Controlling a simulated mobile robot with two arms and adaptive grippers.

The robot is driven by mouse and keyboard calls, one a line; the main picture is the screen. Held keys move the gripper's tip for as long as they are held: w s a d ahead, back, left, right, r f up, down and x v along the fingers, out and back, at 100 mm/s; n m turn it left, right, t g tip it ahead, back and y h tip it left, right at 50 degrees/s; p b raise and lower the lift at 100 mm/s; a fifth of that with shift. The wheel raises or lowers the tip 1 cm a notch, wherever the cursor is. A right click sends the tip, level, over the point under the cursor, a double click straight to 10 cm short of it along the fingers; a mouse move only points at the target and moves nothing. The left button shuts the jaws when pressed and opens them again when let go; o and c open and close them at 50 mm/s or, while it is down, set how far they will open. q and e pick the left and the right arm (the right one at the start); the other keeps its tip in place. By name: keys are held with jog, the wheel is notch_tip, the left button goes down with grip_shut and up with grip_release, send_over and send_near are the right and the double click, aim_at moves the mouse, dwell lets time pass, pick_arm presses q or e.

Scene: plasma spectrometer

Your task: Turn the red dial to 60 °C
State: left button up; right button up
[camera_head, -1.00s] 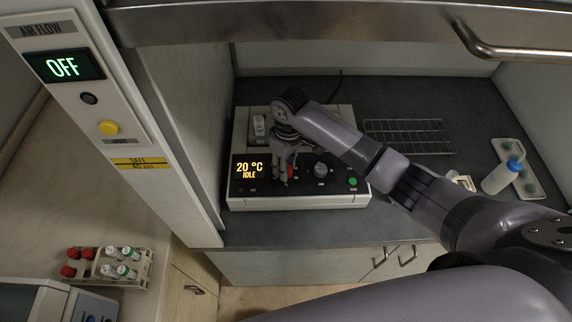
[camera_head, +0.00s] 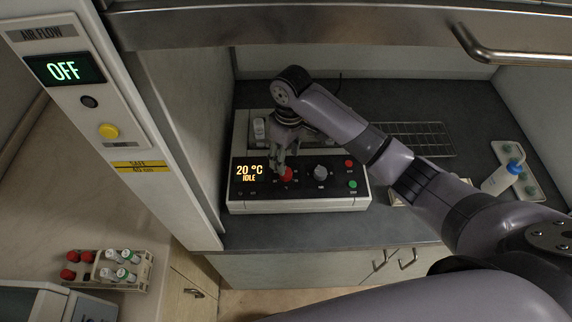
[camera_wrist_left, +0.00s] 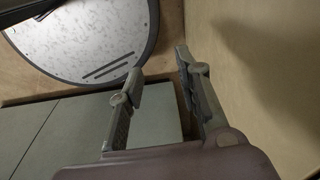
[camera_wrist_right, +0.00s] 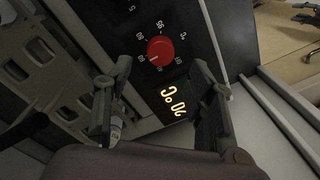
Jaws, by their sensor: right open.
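The red dial (camera_head: 286,174) sits on the dark front panel of the heater unit (camera_head: 300,206), right of a display (camera_head: 248,172) that reads 20 °C and IDLE. In the right wrist view the red dial (camera_wrist_right: 160,51) shows whole, with a white pointer mark and a ring of numbers around it. My right gripper (camera_head: 279,168) is over the panel at the dial, pointing down. In its wrist view the open fingers (camera_wrist_right: 158,85) are spread with the dial ahead of and between them, apart from it. My left gripper (camera_wrist_left: 158,80) is open and empty, away from the panel.
A grey knob (camera_head: 320,171), a red button (camera_head: 349,164) and a green button (camera_head: 352,184) lie right of the dial. A wire rack (camera_head: 425,140) and a white bottle with a blue cap (camera_head: 500,177) stand further right. A steel sash handle (camera_head: 510,51) hangs above.

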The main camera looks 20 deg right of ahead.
aim_at(287, 170)
notch_tip(287, 170, up, 6)
jog(key=shift+d+r, duration=0.15)
jog(key=shift+d, duration=0.05)
dwell(0.6)
